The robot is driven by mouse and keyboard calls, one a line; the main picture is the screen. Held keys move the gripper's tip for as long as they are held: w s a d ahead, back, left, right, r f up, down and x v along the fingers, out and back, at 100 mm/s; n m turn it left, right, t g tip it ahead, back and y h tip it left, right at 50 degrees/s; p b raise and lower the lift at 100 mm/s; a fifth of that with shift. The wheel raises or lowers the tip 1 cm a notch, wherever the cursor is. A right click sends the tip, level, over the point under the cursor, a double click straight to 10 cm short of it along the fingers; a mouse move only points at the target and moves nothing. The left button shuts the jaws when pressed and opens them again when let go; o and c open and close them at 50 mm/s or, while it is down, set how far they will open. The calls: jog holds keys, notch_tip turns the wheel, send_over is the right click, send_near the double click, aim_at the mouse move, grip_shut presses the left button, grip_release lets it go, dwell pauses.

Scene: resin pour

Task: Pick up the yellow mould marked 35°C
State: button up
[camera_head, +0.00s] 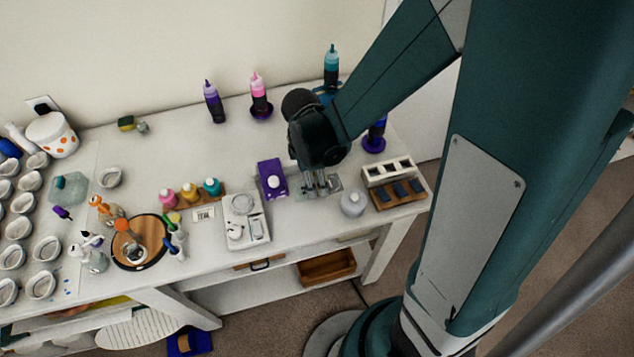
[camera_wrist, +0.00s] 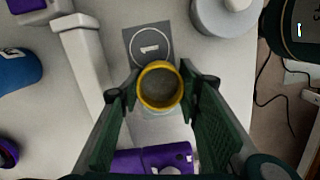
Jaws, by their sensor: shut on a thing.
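The yellow mould (camera_wrist: 160,86) is a small round cup with a yellow rim and a grey inside, seen from above in the wrist view. No 35°C mark is readable on it. My gripper (camera_wrist: 161,90) has a green finger on each side of the mould and is shut on it. The mould is over a grey mat (camera_wrist: 138,38) with a white ring and a small label. In the head view my gripper (camera_head: 318,188) points down over this mat, and I cannot make out the mould there.
A grey-white round jar (camera_head: 353,203) and a wooden rack (camera_head: 398,192) stand to the right. Dye bottles, including a pink one (camera_head: 260,98), stand behind. Free tabletop lies at back left.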

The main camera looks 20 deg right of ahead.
notch_tip(320, 180, up, 9)
jog(key=p, duration=0.1)
dwell(0.6)
